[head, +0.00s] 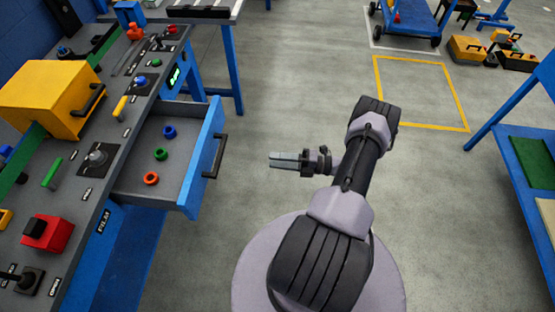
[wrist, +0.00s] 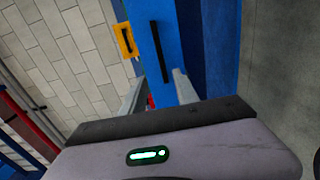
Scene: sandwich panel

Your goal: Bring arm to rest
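My gripper (head: 273,160) points left in the head view, over the open floor. It is a short way to the right of the pulled-out drawer (head: 200,165) and apart from its black handle (head: 215,156). In the wrist view, the two fingers of my gripper (wrist: 159,88) stand apart with nothing between them. The blue drawer front (wrist: 172,35) and a black handle (wrist: 160,50) show beyond them. My arm is bent above my round base.
The drawer holds a blue ring (head: 169,132), a green ring (head: 160,154) and an orange ring (head: 151,178). A workbench panel (head: 112,150) with a yellow box (head: 50,98) runs along the left. A blue rack (head: 515,150) stands at right. The floor between is clear.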

